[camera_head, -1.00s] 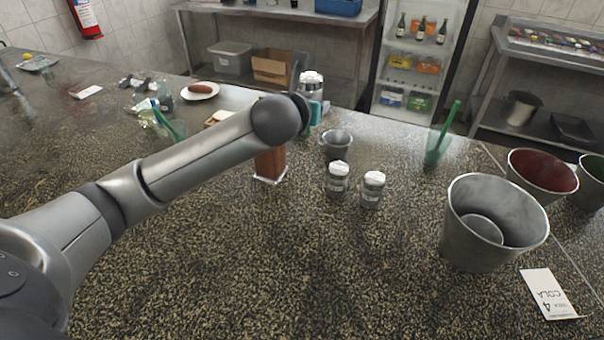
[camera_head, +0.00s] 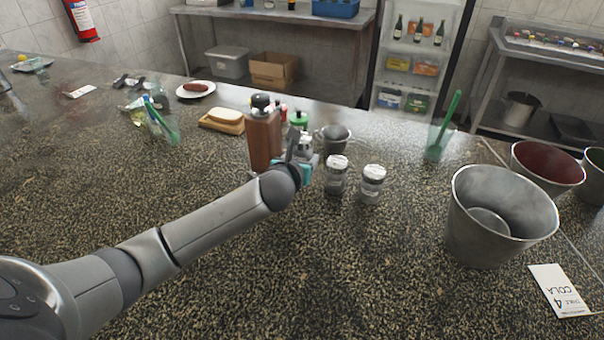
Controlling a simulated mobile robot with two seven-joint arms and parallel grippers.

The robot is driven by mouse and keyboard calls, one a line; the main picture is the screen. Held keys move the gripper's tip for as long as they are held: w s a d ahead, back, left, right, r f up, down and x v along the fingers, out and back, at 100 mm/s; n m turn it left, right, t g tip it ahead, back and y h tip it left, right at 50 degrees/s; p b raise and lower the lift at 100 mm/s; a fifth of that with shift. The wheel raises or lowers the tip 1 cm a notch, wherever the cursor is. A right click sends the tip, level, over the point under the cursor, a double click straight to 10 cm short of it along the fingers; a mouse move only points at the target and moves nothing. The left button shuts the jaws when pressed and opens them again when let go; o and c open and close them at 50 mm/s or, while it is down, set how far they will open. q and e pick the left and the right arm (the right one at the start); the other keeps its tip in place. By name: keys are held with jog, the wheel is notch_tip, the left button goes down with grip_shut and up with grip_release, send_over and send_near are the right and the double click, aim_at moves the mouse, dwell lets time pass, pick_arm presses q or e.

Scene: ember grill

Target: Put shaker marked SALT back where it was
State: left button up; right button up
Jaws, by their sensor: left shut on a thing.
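My left gripper (camera_head: 304,168) is shut on a shaker (camera_head: 304,146) with a silver-white top, low over the counter. The gripper and arm hide most of its body, so I cannot read a label or tell whether it touches the counter. Two similar glass shakers with pale tops stand upright just to the right, one nearer the gripper (camera_head: 336,176) and one further right (camera_head: 372,184). Their labels are too small to read. My right gripper is not in view.
A brown wooden mill (camera_head: 264,140) stands close on the left, with a green-topped bottle (camera_head: 299,121) and a small metal cup (camera_head: 335,139) behind. The front counter is clear.

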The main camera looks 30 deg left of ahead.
pick_arm(q)
notch_tip(320, 180, down, 4)
jog(key=shift+r+b, duration=0.1)
jog(key=shift+b, duration=0.55)
jog(key=o, duration=1.1)
jog(key=p+v, duration=0.3)
jog(key=v, duration=0.9)
